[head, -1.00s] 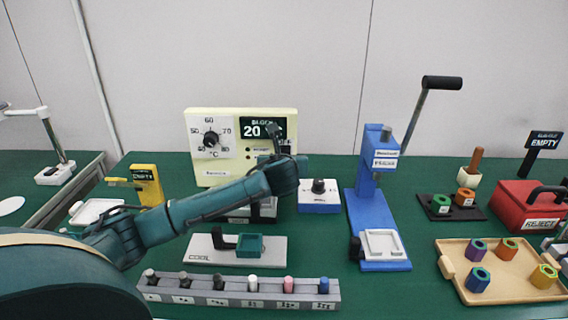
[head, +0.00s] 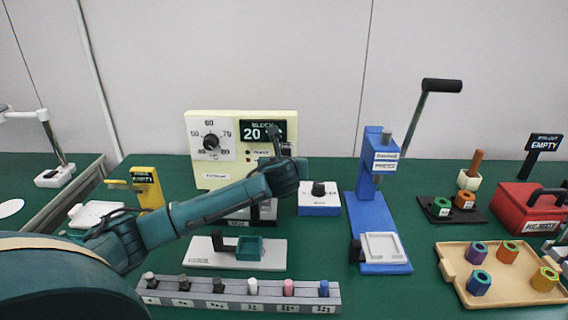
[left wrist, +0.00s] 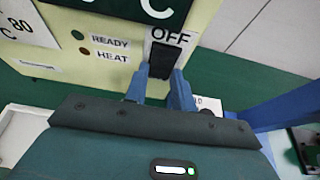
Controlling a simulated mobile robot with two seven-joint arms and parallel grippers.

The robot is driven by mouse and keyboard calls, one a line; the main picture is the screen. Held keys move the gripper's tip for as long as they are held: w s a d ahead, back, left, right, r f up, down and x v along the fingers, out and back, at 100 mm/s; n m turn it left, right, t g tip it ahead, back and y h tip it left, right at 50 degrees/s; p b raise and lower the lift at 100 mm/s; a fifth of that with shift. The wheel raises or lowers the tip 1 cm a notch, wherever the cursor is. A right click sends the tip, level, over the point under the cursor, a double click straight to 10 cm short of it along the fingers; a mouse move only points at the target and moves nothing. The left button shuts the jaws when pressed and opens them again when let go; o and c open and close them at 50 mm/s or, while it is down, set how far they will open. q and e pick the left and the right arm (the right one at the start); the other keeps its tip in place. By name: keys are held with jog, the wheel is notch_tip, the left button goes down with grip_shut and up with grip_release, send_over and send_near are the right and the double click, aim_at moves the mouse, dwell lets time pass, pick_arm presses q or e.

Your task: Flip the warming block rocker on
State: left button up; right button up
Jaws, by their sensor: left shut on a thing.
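The warming block (head: 205,165) is a cream box at the back of the bench, with a dial (head: 211,141) and a dark display (head: 262,131) reading 20. In the left wrist view its black rocker (left wrist: 163,60) sits below an "OFF" label (left wrist: 170,37), right of the READY and HEAT lamps. My left gripper (left wrist: 158,78) is at the rocker, its two blue fingers shut on it from both sides. In the head view my left arm hides the rocker and the fingertips. My right gripper is in neither view.
A white-and-blue box with a black knob (head: 319,206) and a blue lever press (head: 373,215) stand right of the block. A white plate with a green cup (head: 215,257) and a grey rack of vials (head: 205,300) lie in front. A tan tray (head: 455,282) is at right.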

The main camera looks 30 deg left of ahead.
pick_arm(q)
jog(key=t+y+b, duration=0.1)
jog(key=t, duration=0.1)
jog(key=shift+f+t+y+b, duration=0.3)
jog(key=shift+f+y+b, duration=0.05)
jog(key=shift+f+y, duration=0.05)
jog(key=o, duration=1)
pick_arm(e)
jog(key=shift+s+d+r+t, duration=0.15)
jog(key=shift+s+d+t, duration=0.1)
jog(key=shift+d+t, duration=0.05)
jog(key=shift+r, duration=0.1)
